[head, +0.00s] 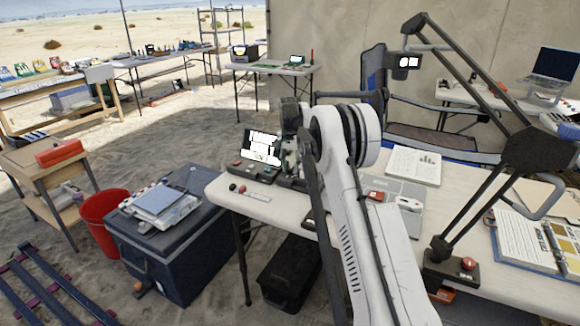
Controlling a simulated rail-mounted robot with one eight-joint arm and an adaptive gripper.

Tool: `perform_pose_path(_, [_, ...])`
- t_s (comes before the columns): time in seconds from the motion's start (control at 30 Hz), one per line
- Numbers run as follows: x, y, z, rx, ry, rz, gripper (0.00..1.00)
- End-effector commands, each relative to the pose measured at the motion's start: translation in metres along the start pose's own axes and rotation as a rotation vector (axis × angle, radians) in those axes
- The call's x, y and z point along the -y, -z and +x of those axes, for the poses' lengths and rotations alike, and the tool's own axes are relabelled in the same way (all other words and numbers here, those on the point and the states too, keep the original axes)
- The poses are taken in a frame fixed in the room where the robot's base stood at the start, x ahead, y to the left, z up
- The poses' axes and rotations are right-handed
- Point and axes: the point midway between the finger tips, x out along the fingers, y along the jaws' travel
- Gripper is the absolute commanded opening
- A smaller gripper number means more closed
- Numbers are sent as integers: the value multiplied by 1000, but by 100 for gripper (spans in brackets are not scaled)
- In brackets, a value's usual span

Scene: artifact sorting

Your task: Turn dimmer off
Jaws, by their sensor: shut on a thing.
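No control in view is clearly marked as the dimmer. A dark device (250,173) with small red knobs and a bright white screen (262,146) stands at the left end of the white table. A black jointed lamp (478,108) with a lit head (409,62) stands at the right, with a red round knob (468,264) on its base. My gripper (289,165) is low beside the right side of the screen device, partly hidden by my white arm. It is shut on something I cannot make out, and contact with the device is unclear.
The white table (465,205) also bears papers (413,165), a grey case with small items, and an open binder (530,240) near the lamp. A dark chest (160,245) and a red bucket (103,222) stand at the left. A chair is behind the table.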

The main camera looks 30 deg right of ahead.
Motion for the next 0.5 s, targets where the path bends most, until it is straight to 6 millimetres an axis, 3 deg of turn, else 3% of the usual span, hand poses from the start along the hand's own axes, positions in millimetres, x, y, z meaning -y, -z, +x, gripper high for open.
perform_pose_path(0.5, [0,0,0,-1,0,-110,0])
